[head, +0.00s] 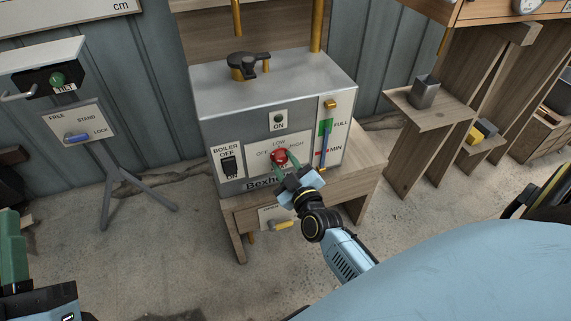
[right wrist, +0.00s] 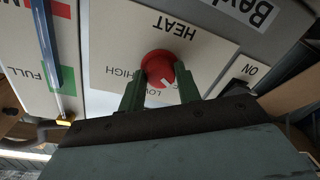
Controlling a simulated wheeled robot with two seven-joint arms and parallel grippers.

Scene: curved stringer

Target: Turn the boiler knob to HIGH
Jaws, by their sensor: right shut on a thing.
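The red heat knob (head: 279,156) is on the white dial plate of the silver boiler (head: 300,90), under OFF, LOW and HIGH. My right gripper (head: 283,168) is in front of it. In the right wrist view, the green fingers of that gripper (right wrist: 160,90) stand on both sides of the red knob (right wrist: 157,66) and are shut on it. The knob's white mark (right wrist: 168,84) points down and right there, away from HIGH (right wrist: 119,76) and seemingly between LOW and OFF; a finger hides OFF. My left gripper (head: 14,248) shows only partly at the lower left edge.
The boiler switch (head: 230,166) is left of the knob, and a blue-and-green level gauge (head: 324,140) is right of it. A yellow-handled valve (head: 282,226) is below. Open floor lies between.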

